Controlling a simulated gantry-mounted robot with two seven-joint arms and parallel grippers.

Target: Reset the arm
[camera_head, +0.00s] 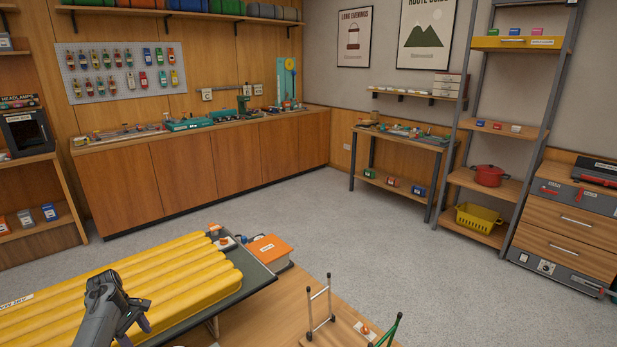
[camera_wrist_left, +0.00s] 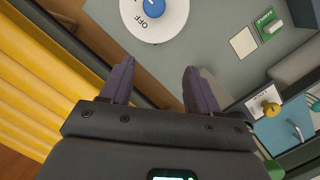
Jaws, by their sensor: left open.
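My left gripper (camera_head: 134,330) is at the lower left of the head view, in front of and over the ribbed yellow air mat (camera_head: 190,272). It is open, and nothing shows between its fingers. In the left wrist view the two dark fingers (camera_wrist_left: 160,82) stand apart. Beyond them is a grey panel (camera_wrist_left: 205,50) with a white dial and blue knob (camera_wrist_left: 153,6) marked OFF. The yellow mat (camera_wrist_left: 35,80) runs along the left of that view. My right gripper is not in view.
An orange box (camera_head: 270,249) sits beyond the mat's right end. A small wooden stand (camera_head: 345,330) with upright posts is at the bottom centre. In the left wrist view, a green labelled piece (camera_wrist_left: 267,22) and a yellow knob (camera_wrist_left: 267,104) lie at the right. Open carpet (camera_head: 320,190) lies beyond.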

